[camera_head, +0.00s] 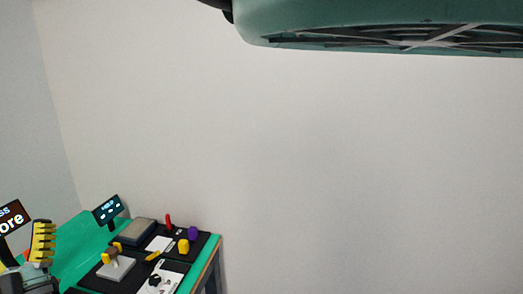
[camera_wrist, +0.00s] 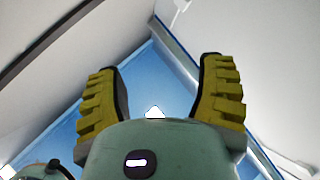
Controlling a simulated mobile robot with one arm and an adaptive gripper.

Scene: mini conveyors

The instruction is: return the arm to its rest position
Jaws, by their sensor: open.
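My gripper (camera_wrist: 160,68) shows in the wrist view with its two yellow ribbed fingers spread wide and nothing between them. Behind the fingers are a blue area and pale surfaces. In the head view my gripper (camera_head: 42,236) is at the lower left edge, with one yellow finger pointing up. It appears in front of the left part of the green worktable (camera_head: 75,248). I cannot tell its exact height above the table. Most of the arm is out of view.
On the table are black mats, a grey scale-like box (camera_head: 138,231), a purple piece (camera_head: 193,233), a yellow piece (camera_head: 183,246) and a small red piece (camera_head: 168,221). Two dark display screens stand there, one at the back (camera_head: 107,209). A bare wall fills the middle and right.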

